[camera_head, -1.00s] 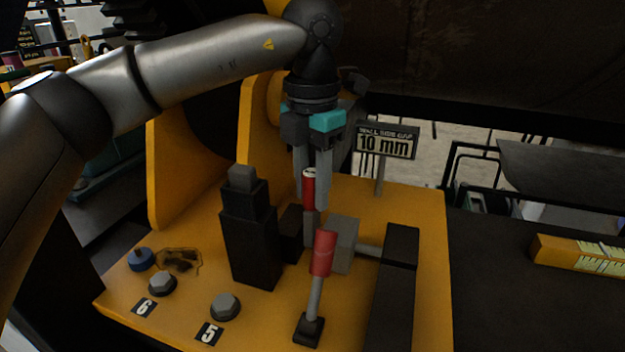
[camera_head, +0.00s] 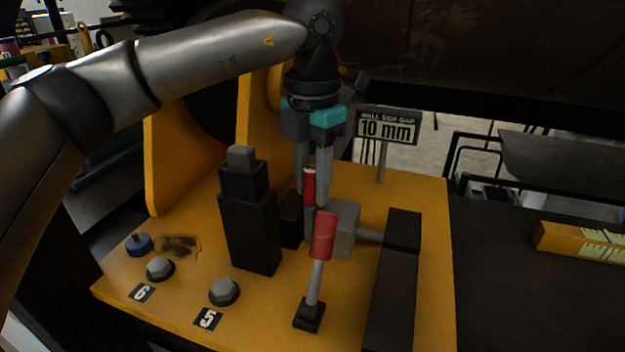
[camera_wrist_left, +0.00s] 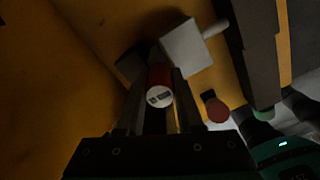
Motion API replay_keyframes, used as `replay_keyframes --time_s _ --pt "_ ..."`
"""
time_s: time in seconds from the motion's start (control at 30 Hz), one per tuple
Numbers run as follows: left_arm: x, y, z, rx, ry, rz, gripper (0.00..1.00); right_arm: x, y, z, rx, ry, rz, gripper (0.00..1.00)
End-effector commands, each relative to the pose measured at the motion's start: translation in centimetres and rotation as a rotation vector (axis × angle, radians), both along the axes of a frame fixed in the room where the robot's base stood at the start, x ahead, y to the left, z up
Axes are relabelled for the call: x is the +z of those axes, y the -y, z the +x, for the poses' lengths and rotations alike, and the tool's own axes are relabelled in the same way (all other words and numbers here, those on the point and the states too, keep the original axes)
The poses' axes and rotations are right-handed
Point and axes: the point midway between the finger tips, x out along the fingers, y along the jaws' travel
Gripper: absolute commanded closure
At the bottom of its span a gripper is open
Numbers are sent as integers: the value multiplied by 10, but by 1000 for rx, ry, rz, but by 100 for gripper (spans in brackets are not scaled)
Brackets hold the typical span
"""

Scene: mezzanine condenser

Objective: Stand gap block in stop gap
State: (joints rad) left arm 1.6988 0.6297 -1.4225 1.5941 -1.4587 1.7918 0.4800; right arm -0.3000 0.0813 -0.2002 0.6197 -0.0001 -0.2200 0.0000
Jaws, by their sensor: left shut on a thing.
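The gap block (camera_head: 309,186), with a red upper part and a pale marked top, is upright between the fingers of my left gripper (camera_head: 313,190). That gripper is shut on it, pointing down. In the left wrist view the block's round top (camera_wrist_left: 159,96) shows between the fingers. The block's lower end lies between a black stop (camera_head: 291,220) and a grey stop block (camera_head: 345,228), at the stop gap. The red lever grip in front partly hides this area, and I cannot tell whether the block touches the bottom. My right gripper is not in view.
A red-handled lever (camera_head: 323,235) stands close in front of the gap. A tall black stepped block (camera_head: 250,225) stands left. A "10 mm" sign (camera_head: 388,128) is behind right.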

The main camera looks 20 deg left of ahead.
Motion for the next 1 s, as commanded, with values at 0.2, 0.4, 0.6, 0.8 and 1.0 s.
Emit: replay_keyframes --time_s 0.2,0.4,0.6,0.8,1.0 --pt "-5 0 0 0 2 -1 100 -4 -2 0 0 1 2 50" --pt "-4 0 0 0 2 -1 45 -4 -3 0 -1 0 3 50" --pt "-4 0 0 0 1 0 30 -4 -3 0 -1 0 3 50" --pt "-4 0 0 0 -1 0 30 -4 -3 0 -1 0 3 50" --pt "15 0 1 0 4 0 30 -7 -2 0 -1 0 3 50"
